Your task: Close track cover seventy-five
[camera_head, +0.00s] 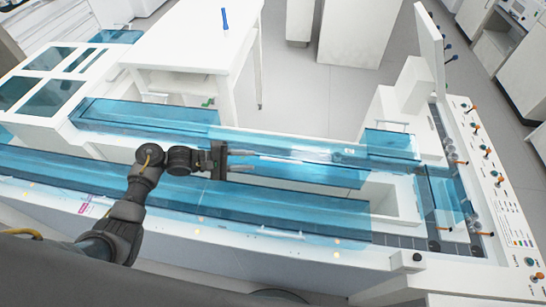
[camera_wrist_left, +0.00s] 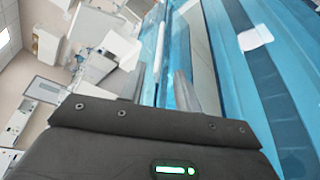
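Several clear blue track covers lie along the white tube track. A lighter, see-through cover panel (camera_head: 300,146) at the middle of the far row appears tilted from the others, with a small unreadable mark near its right end. I cannot tell which cover is number seventy-five. My left gripper (camera_head: 252,162) is at the left end of this panel, its two fingers apart and pointing right. The left wrist view shows the same open fingers (camera_wrist_left: 163,92) with blue covers beside and beyond them. Whether a finger touches the panel is unclear. My right gripper does not show.
A long blue cover (camera_head: 180,192) runs along the near side. A white opening (camera_head: 398,196) lies right of the middle. A panel with several orange-handled switches (camera_head: 490,165) stands at the right. A white table (camera_head: 190,45) with a blue object (camera_head: 225,18) stands behind.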

